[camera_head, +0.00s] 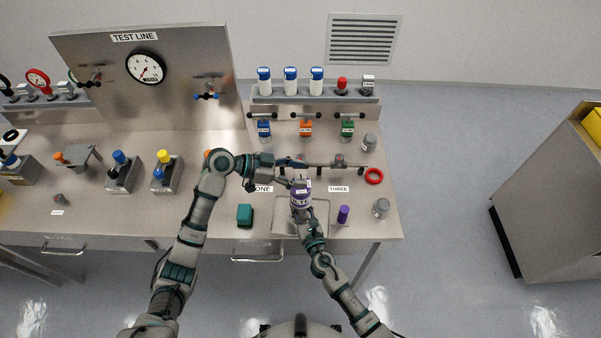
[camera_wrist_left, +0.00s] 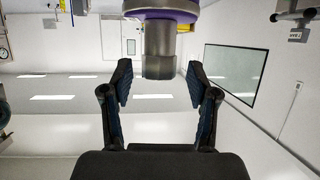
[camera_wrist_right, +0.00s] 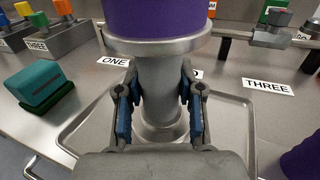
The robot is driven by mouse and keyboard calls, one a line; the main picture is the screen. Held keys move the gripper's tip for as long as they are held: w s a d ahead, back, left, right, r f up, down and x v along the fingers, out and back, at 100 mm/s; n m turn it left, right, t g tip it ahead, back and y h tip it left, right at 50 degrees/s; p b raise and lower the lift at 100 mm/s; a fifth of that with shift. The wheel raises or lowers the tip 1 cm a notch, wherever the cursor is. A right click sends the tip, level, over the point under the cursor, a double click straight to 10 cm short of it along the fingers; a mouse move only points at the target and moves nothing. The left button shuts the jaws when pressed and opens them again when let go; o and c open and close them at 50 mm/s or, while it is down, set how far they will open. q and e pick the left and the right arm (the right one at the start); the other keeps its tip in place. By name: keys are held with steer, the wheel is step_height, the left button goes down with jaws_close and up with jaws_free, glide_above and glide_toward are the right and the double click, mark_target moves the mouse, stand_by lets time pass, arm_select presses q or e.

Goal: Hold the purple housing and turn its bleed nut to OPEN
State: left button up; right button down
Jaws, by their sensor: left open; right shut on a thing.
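The purple housing (camera_head: 301,201) stands roughly upright above a shallow metal tray (camera_head: 283,229) at the front of the bench. My right gripper (camera_wrist_right: 160,97) is shut on the grey neck below the purple body (camera_wrist_right: 155,24). My left gripper (camera_wrist_left: 160,80) is open at the housing's other end. In the left wrist view, the grey bleed nut (camera_wrist_left: 158,66) sits between its spread fingers, with a visible gap on each side. In the head view, my left gripper (camera_head: 296,181) is just above the housing and partly hides its top. I cannot read the nut's position.
A teal block (camera_head: 244,215) lies left of the tray. A dark purple cylinder (camera_head: 343,214) stands at the tray's right. A metal pipe (camera_head: 340,164) runs behind the housing, with a red ring (camera_head: 374,176) at its right. Labels ONE and THREE flank it.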

arm_select(q)
steer(key=shift+d+f, duration=0.25)
steer(key=shift+d, duration=0.3)
jaws_close()
steer(key=shift+w, duration=0.1)
